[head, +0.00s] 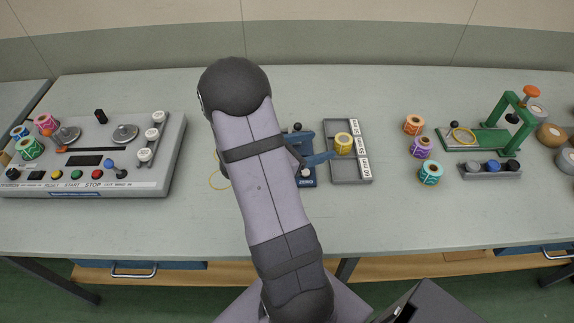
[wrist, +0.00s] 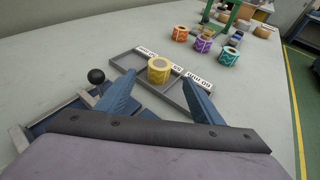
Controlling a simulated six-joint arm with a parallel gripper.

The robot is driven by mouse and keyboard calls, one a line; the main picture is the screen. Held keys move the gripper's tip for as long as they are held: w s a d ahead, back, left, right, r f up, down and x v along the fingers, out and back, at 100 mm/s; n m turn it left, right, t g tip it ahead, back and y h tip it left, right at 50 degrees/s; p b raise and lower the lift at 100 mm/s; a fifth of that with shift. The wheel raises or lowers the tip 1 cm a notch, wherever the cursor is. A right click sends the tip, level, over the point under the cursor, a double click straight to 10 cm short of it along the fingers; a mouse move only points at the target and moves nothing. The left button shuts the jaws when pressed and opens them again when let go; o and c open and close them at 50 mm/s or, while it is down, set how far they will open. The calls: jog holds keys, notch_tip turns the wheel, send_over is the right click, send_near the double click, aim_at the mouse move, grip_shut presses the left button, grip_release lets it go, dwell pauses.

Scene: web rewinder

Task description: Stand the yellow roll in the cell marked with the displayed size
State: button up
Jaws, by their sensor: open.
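The yellow roll (head: 343,143) stands upright in what looks like the middle cell of the grey tray (head: 348,181). In the wrist view the yellow roll (wrist: 159,70) appears between and just beyond the blue fingertips of my gripper (wrist: 161,83). My gripper is open, with a finger on each side of the roll's image and no visible grip on it. White size labels (head: 361,144) run along the tray's right side; their text is too small to read surely.
Orange (head: 413,124), purple (head: 421,147) and teal (head: 431,172) rolls stand right of the tray. A green stand (head: 490,140) is farther right. A control panel (head: 95,185) with buttons and several rolls is at left.

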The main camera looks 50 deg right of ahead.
jog(key=shift+a, duration=0.1)
